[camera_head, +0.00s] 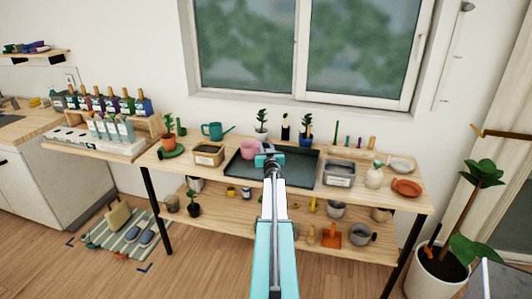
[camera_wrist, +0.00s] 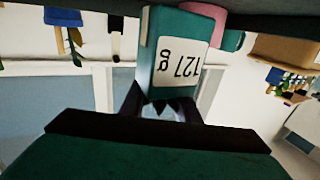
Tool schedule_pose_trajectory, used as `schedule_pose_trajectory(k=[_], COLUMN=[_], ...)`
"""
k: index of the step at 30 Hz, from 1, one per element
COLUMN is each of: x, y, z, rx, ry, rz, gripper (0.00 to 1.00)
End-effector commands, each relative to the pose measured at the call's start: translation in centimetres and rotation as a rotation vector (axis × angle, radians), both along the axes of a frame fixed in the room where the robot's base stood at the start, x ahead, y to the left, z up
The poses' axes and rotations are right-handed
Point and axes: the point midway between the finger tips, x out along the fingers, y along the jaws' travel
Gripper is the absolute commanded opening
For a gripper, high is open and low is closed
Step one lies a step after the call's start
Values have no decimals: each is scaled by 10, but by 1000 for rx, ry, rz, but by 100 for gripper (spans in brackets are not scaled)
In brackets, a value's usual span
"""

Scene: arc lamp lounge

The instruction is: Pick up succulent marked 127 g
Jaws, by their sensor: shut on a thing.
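The succulent's teal pot with a white label reading 127 g (camera_wrist: 180,52) shows upside down in the wrist view. My gripper (camera_wrist: 165,108) is shut on it, with dark fingers on both sides. Pale pointed leaves (camera_wrist: 168,111) show between the fingers. In the head view my gripper (camera_head: 271,162) is over the dark tray (camera_head: 300,170) on the bench, and my arm hides much of what it holds. I cannot tell whether the pot touches the tray.
A pink pot (camera_head: 249,148) is close beside my gripper to the left. A plant in a blue pot (camera_head: 305,142) and one in a white pot (camera_head: 261,135) stand behind. A grey container (camera_head: 339,175) is right of the tray. A window (camera_head: 300,50) is behind the bench.

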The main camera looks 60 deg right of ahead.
Motion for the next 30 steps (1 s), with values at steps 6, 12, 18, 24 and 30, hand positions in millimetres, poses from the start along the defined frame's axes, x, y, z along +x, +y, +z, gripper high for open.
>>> schedule_pose_trajectory(k=[6,12,18,24,30], x=[-17,-31,-45,-59,-72], y=[25,46,66,87,106], z=[0,3,5,8,10], rx=[2,1,1,2,1], ry=[-1,0,1,-1,0], rz=[0,0,0,0,0], gripper=[4,4,4,4,4])
